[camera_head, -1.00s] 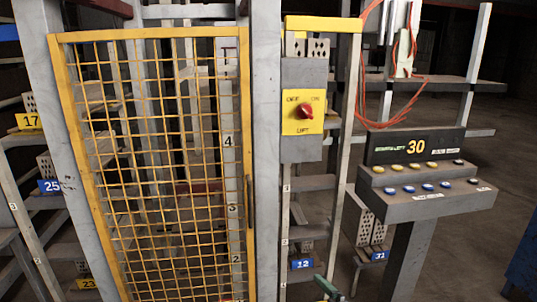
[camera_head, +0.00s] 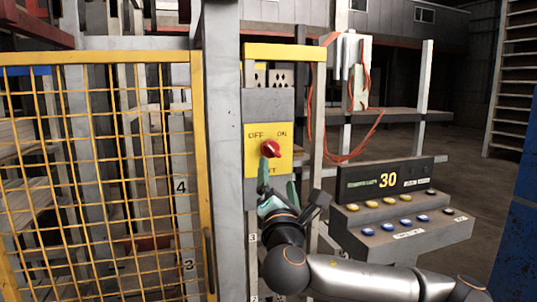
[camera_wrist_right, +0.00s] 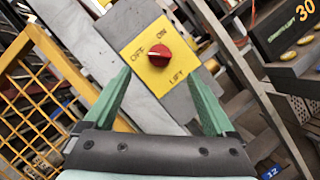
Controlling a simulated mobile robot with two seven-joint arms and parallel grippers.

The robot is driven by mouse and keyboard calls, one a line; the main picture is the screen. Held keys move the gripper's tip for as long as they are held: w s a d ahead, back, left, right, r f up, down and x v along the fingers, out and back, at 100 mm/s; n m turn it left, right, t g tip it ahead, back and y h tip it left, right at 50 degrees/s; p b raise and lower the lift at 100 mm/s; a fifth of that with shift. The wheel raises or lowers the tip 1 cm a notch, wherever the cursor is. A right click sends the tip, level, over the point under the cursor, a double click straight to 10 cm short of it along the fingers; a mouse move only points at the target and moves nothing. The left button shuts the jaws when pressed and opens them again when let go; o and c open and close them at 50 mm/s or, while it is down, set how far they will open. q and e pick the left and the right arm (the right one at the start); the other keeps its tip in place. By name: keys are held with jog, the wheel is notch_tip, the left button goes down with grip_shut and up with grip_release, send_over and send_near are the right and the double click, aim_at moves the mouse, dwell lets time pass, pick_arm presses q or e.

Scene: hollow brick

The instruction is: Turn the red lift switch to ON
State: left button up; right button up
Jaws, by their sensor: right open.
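The red lift switch (camera_head: 270,148) is a round knob on a yellow plate (camera_head: 284,161) marked OFF at upper left, ON at upper right and LIFT below. In the right wrist view, the red knob (camera_wrist_right: 159,53) has a pale mark on its OFF side. My right gripper (camera_head: 278,174) is open, its green fingers reaching up just below the knob and covering part of the LIFT label. In the wrist view the fingers (camera_wrist_right: 157,73) are spread either side of the knob, with nothing between them; contact with the plate cannot be told. My left gripper is not in view.
A yellow mesh gate (camera_head: 105,180) stands left of the switch post. A control console (camera_head: 400,215) with several buttons and a display reading 30 stands at right, close to my right forearm. Orange cables (camera_head: 355,150) hang behind. Open floor lies at the far right.

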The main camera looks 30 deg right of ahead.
aim_at(275, 152)
jog(key=p+x, duration=0.2)
jog(key=x, duration=0.8)
jog(key=shift+w+d, duration=0.15)
jog(key=shift+w, duration=0.1)
jog(key=c, duration=1.4)
